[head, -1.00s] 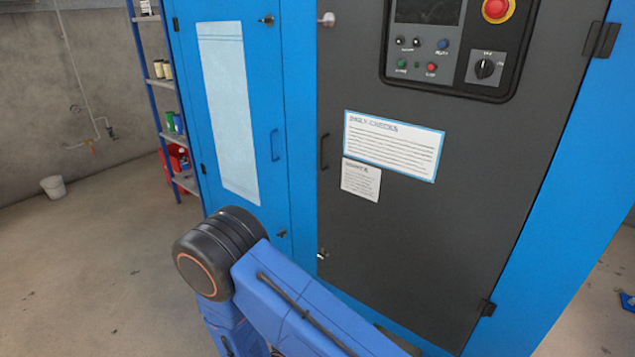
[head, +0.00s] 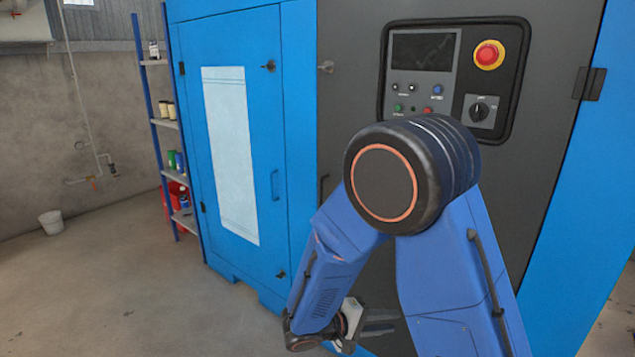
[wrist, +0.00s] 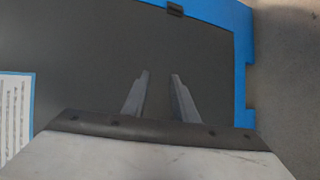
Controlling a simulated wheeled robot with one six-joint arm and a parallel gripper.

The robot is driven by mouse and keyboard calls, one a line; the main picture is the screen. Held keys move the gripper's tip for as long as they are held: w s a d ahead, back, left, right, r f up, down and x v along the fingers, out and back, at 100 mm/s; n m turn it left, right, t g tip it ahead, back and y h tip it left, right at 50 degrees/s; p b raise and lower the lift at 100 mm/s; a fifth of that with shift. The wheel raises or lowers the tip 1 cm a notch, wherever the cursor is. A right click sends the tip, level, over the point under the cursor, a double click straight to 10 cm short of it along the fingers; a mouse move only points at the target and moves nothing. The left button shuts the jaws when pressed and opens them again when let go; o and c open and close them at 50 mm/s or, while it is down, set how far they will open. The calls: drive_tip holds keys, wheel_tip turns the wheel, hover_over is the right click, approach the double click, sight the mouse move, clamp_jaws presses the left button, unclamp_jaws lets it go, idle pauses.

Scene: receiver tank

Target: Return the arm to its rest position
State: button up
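My gripper (wrist: 158,80) shows in the wrist view with its two grey fingers apart and nothing between them. It faces the dark grey cabinet door (wrist: 95,50), whose blue frame lies to the right. In the head view my gripper (head: 380,323) is low in the picture, in front of the lower part of the cabinet, pointing right. My arm (head: 405,180) is folded, with its elbow raised in front of the cabinet and partly covering the control panel (head: 425,52). The notices on the door are hidden behind the arm in the head view; a paper notice (wrist: 14,110) shows in the wrist view.
The blue cabinet door (head: 232,150) with a pale sheet stands to the left. A shelf rack (head: 160,125) with cans and red containers is beside it. A white bucket (head: 51,222) stands by the wall. The floor (head: 110,285) at left is clear.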

drive_tip(key=s+d+r+m+g+y, duration=0.2)
drive_tip(key=s+d+r+y, duration=0.35)
drive_tip(key=s, duration=0.35)
drive_tip(key=s+d+r+m+g+y, duration=0.3)
drive_tip(key=s+d+r+y, duration=0.1)
drive_tip(key=s+d+r, duration=0.35)
drive_tip(key=s+a+r+t+y, duration=0.2)
drive_tip(key=s+r+t+y, duration=0.1)
drive_tip(key=s+r+t, duration=0.1)
drive_tip(key=shift+s+a+r+t+y, duration=0.2)
drive_tip(key=shift+s+r+t+y, duration=0.3)
drive_tip(key=shift+s, duration=0.8)
drive_tip(key=shift+r, duration=0.1)
